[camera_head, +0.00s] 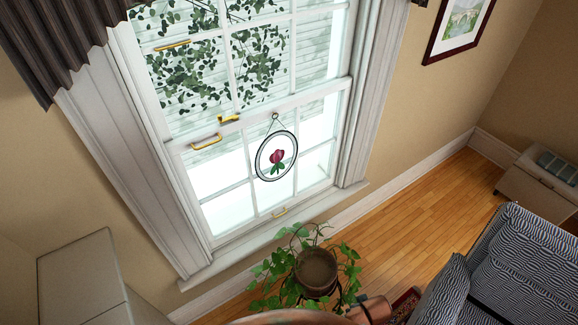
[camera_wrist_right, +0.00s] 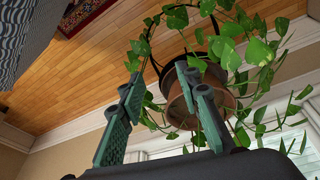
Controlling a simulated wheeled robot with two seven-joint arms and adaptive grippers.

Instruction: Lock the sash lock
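The sash lock (camera_head: 229,119) is a small brass fitting on the meeting rail of the white window (camera_head: 262,104) in the head view. It is too small to tell which way its lever is turned. A brass handle (camera_head: 206,142) sits just left of and below it. My right gripper (camera_wrist_right: 160,78) shows in the right wrist view with its two green fingers apart and nothing between them. It is not in the head view, and the lock is not in the wrist view. My left gripper is not in view.
A round stained-glass flower ornament (camera_head: 276,156) hangs on the window right of the lock. A potted ivy (camera_head: 318,270) stands below the sill and shows beyond the fingers in the wrist view (camera_wrist_right: 185,100). A patterned armchair (camera_head: 525,265) is at right; wood floor (camera_head: 405,212) lies between.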

